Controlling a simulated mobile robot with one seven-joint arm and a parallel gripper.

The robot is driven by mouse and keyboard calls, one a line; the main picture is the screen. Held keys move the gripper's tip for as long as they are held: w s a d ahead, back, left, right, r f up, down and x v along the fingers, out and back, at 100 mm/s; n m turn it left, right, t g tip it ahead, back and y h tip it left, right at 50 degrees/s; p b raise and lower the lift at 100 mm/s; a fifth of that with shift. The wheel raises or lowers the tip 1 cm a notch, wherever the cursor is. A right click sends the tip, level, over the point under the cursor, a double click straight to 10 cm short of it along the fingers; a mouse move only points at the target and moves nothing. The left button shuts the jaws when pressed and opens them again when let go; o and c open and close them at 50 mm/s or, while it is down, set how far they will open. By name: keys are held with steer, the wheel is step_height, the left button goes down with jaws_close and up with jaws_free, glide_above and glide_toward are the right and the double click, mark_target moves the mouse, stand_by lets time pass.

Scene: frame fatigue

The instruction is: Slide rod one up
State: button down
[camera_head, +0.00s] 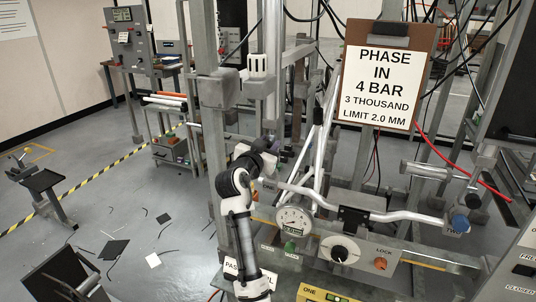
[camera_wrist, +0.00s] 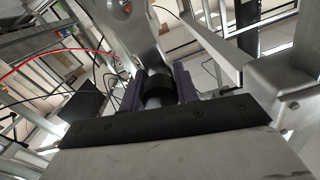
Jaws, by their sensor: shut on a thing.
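My gripper (camera_head: 270,158) is at the left end of the silver bent bar (camera_head: 335,205), beside the label ONE (camera_head: 268,185). In the wrist view its two dark purple fingers (camera_wrist: 158,88) are shut around a grey rod with a black collar (camera_wrist: 158,82), which I take to be rod one. In the head view my wrist and gripper hide most of this rod. The other end of the bar, at the right, has a blue knob (camera_head: 460,223) and the label TWO (camera_head: 453,232).
A dial gauge (camera_head: 293,220), a black knob (camera_head: 339,253) and an orange LOCK button (camera_head: 380,263) are on the rig's front. A clipboard sign (camera_head: 383,80) stands above. Steel posts (camera_head: 208,110) and cables crowd the rig. Dark scraps lie on the left floor.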

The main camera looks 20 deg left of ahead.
mark_target(271, 131)
steer(key=shift+r, duration=1.5)
steer(key=c, duration=1.1)
jaws_free()
steer(key=shift+o, duration=0.2)
steer(key=shift+f, duration=0.1)
steer(key=shift+s+f, duration=0.1)
steer(key=shift+s, duration=0.2)
steer(key=s+b, duration=0.4)
steer(key=s, duration=0.9)
steer(key=shift+s+d, duration=0.15)
steer(key=shift+d, duration=0.05)
